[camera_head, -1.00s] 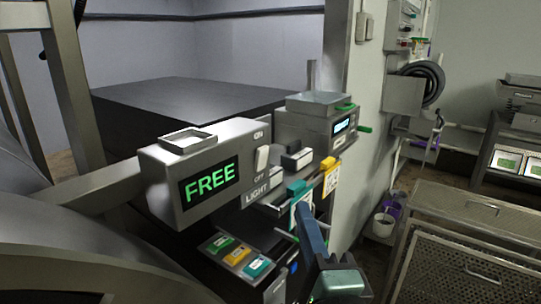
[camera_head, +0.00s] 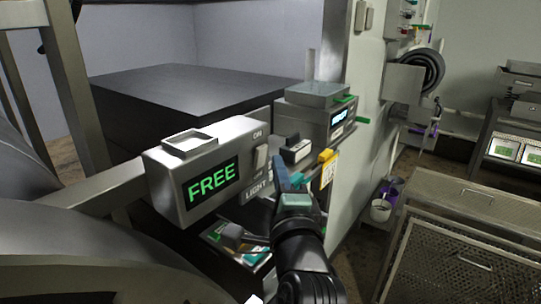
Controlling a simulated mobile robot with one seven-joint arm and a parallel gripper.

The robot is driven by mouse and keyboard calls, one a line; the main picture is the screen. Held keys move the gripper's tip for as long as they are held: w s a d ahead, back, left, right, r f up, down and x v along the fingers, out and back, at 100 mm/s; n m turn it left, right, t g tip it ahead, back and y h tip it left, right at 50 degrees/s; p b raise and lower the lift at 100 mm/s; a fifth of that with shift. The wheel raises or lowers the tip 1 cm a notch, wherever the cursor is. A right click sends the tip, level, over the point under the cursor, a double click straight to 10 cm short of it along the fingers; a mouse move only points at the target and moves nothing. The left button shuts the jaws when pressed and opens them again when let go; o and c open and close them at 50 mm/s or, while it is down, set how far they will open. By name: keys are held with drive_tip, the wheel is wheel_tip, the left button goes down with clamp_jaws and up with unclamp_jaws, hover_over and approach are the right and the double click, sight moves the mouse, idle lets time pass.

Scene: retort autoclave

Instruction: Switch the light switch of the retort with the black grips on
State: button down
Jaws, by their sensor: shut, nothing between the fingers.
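A grey control box (camera_head: 165,192) with a green "FREE" display (camera_head: 213,181) sits on a bar at the left-centre. On its right-hand face is a pale rocker light switch (camera_head: 260,158), between the "ON" label above and a partly covered label below, with "LIGHT" lower down. My gripper (camera_head: 281,174) is shut and empty, with its blue-grey fingers pointing up just to the right of the switch. I cannot tell whether the fingers touch the box. Black grips are not clearly visible.
A second device with a small display (camera_head: 340,118) stands behind, to the right. A dark flat-topped block (camera_head: 180,90) lies behind the box. Perforated metal crates (camera_head: 465,240) stand at the right. Some floor is clear between the wall and the crates.

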sight(264, 148)
drive_tip(key=shift+w+a+r, duration=0.2)
drive_tip(key=shift+w+a, duration=0.3)
drive_tip(key=shift+a, duration=0.25)
drive_tip(key=p, duration=0.2)
drive_tip(key=r+p, duration=0.1)
drive_tip(key=shift+w+a+r+n+g+p, duration=0.15)
drive_tip(key=shift+a+n+g+p, duration=0.1)
drive_tip(key=shift+n+g+p, duration=0.15)
drive_tip(key=shift+r+p, duration=0.15)
drive_tip(key=shift+p, duration=0.4)
drive_tip(key=shift+f+b, duration=0.45)
drive_tip(key=shift+b, duration=0.05)
